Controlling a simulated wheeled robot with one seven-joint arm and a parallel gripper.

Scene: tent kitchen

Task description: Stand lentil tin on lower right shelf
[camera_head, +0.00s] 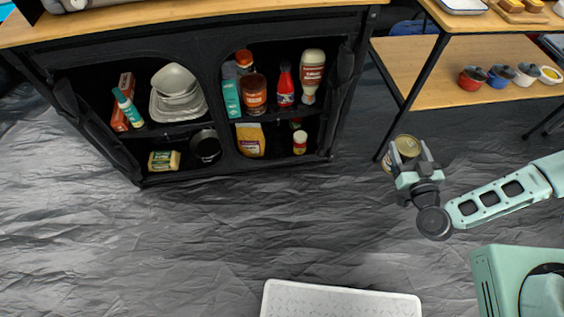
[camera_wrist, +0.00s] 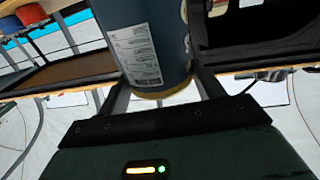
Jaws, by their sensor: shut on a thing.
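My gripper (camera_head: 413,163) is shut on the lentil tin (camera_head: 406,147), a can with a pale gold end, in the head view. It holds the tin in the air to the right of the black cabinet. In the wrist view the tin (camera_wrist: 148,45) shows a dark blue side with a white printed label, between the two fingers. The lower right shelf (camera_head: 276,150) of the cabinet holds a yellow-orange packet (camera_head: 250,140) at its left and a small bottle (camera_head: 300,142) at its right. Part of this shelf's back lies in shadow.
The upper right shelf holds jars, a red bottle (camera_head: 285,86) and a sauce bottle (camera_head: 312,75). A wooden table (camera_head: 425,75) with several small pots stands at right, its leg near the tin. A white mat (camera_head: 340,300) lies in front. The floor before the cabinet is clear.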

